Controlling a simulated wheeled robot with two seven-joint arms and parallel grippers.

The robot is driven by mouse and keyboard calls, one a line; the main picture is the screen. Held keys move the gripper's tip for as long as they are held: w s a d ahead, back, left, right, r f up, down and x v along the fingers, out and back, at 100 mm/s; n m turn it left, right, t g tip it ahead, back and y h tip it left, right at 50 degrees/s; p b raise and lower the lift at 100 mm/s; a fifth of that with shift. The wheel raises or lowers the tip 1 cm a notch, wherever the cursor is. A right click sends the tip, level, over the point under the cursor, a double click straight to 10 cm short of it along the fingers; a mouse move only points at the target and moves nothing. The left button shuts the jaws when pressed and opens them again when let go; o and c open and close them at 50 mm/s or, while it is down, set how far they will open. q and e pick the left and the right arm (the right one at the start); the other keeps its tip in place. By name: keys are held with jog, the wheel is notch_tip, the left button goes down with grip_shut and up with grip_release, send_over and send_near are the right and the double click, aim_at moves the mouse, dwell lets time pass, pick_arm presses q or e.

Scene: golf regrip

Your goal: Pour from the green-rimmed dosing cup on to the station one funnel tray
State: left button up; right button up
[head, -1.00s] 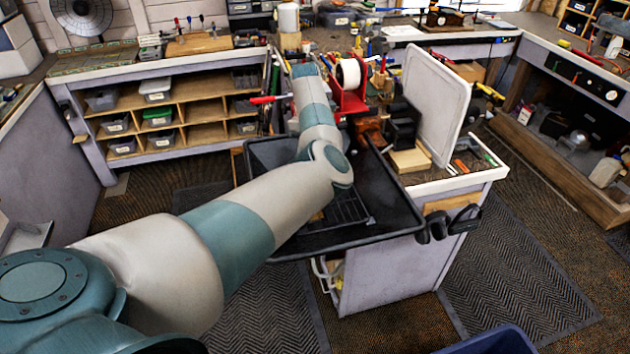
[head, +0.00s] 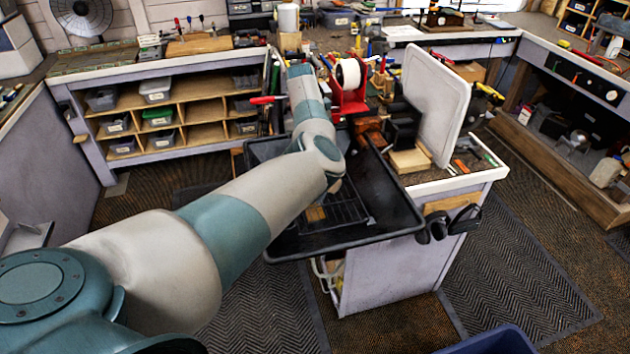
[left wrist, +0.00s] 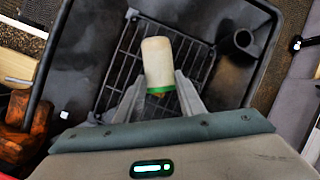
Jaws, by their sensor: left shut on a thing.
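The dosing cup (left wrist: 157,60) is pale with a green rim (left wrist: 161,89) and shows in the left wrist view. My left gripper (left wrist: 161,84) is shut on it, one grey finger on each side near the green rim. The cup is in front of the black funnel tray (left wrist: 95,50), which has a wire rack and a round dark spout. I cannot tell the cup's height above the tray or its contents. In the head view the black tray (head: 395,200) lies partly behind my left arm, which hides the gripper. My right gripper is not in view.
A red tape dispenser (head: 350,100) and an upright white board (head: 436,100) stand on the bench behind and right of the tray. Black ear muffs (head: 450,222) hang at the bench's front. A blue bin (head: 495,342) is at the bottom edge.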

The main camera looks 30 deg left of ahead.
pick_arm(q)
jog(key=shift+a+h, duration=0.15)
jog(key=shift+h, duration=0.25)
dwell(0.3)
dwell(0.7)
jog(key=shift+a+h+b, duration=0.15)
jog(key=shift+h+b, duration=0.25)
dwell(0.6)
dwell(0.8)
dwell(0.7)
jog(key=shift+w+y, duration=0.1)
jog(key=shift+y, duration=0.2)
